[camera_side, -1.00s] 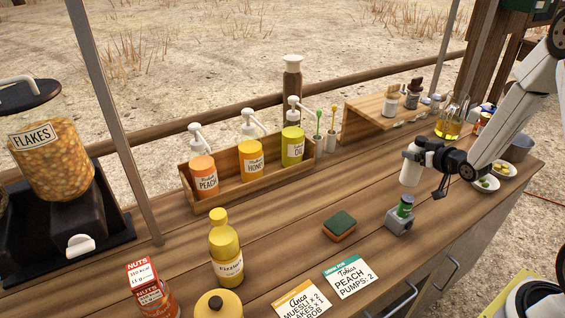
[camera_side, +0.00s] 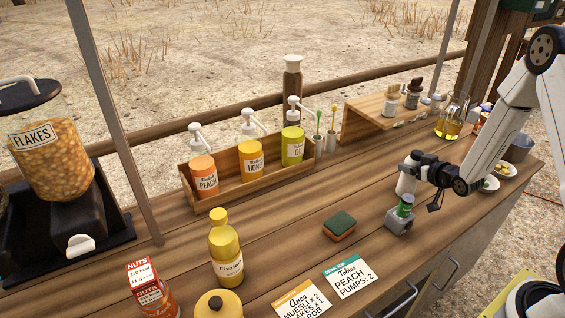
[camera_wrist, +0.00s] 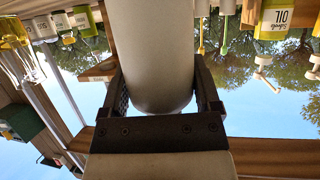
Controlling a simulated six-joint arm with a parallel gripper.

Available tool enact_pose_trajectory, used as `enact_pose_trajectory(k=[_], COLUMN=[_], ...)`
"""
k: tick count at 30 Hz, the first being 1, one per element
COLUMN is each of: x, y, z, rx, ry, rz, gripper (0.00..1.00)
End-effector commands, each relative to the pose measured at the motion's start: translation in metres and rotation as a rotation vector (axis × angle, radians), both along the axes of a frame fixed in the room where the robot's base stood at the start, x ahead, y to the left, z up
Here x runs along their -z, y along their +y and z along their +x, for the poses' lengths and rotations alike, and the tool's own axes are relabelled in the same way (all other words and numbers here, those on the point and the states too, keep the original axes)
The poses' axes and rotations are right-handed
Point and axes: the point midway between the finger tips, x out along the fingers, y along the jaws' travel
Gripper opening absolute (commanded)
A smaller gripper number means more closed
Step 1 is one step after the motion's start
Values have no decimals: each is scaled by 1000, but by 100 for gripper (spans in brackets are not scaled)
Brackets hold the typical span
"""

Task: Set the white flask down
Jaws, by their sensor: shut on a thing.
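The white flask (camera_side: 406,184) is held upright in my gripper (camera_side: 418,170) over the right part of the wooden counter, just behind the small grey device with a green-labelled can. In the side view its lower end is low, close to the counter; I cannot tell whether it touches. In the wrist view the flask (camera_wrist: 158,50) fills the space between the two dark fingers (camera_wrist: 160,100), which are shut on its body. The black jaws hide part of its upper side in the side view.
The grey device with the green can (camera_side: 401,214) stands very near the flask. A green-and-orange sponge (camera_side: 339,226) lies to its left. A pump-bottle rack (camera_side: 250,172) and a raised wooden shelf (camera_side: 372,122) stand behind. Small bowls (camera_side: 503,170) are to the right.

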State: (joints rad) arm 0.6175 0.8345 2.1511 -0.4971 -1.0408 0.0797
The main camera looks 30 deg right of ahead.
Motion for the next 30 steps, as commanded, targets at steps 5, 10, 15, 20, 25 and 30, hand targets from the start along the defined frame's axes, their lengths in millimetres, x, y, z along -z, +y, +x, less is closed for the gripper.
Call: enact_pose_trajectory(k=[5,10,15,20,25,30], x=[-1,3,3,3,-1,-5], y=[0,0,0,0,0,1], z=[0,0,0,0,0,-11], rx=[0,0,0,0,0,2], ry=[-2,-1,0,0,0,2], rz=[0,0,0,0,0,0], gripper=[8,8,100,100,100,100])
